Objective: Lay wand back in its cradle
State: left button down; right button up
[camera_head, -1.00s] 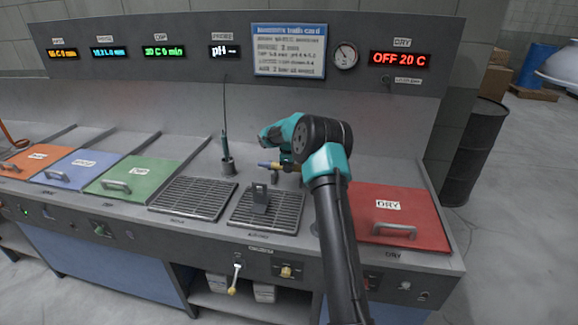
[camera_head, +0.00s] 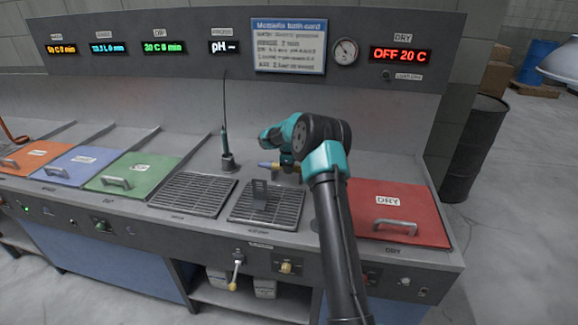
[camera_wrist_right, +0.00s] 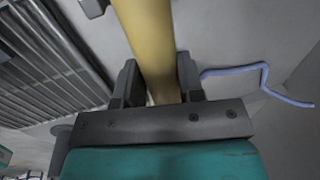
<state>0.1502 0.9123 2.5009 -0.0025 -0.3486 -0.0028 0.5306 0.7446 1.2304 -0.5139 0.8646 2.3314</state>
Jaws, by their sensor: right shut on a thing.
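The yellow wand (camera_wrist_right: 150,45) is between the two dark fingers of my right gripper (camera_wrist_right: 160,82), which is shut on it. In the head view the wand shows as a short yellow piece with a blue end (camera_head: 268,165), close above the deck behind the right grate. My arm hides part of it. I cannot tell for sure which piece is the cradle; an upright dark grey bracket (camera_head: 260,194) stands on the right grate, in front of the wand and apart from it. My left gripper is not in view.
A probe (camera_head: 224,142) stands in a grey holder (camera_head: 229,162) left of the wand. Two grates lie in the deck, with a green lid (camera_head: 135,172) to the left and a red DRY lid (camera_head: 400,210) to the right. A thin blue bent line (camera_wrist_right: 240,72) shows in the wrist view.

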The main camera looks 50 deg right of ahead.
jog(key=o, duration=1.1)
jog(key=a+r, duration=0.1)
jog(key=r, duration=0.4)
jog(key=s+a+r, duration=0.1)
jog(key=r, duration=0.5)
jog(key=a+r, duration=0.1)
jog(key=r, duration=0.5)
jog(key=shift+s, duration=0.35)
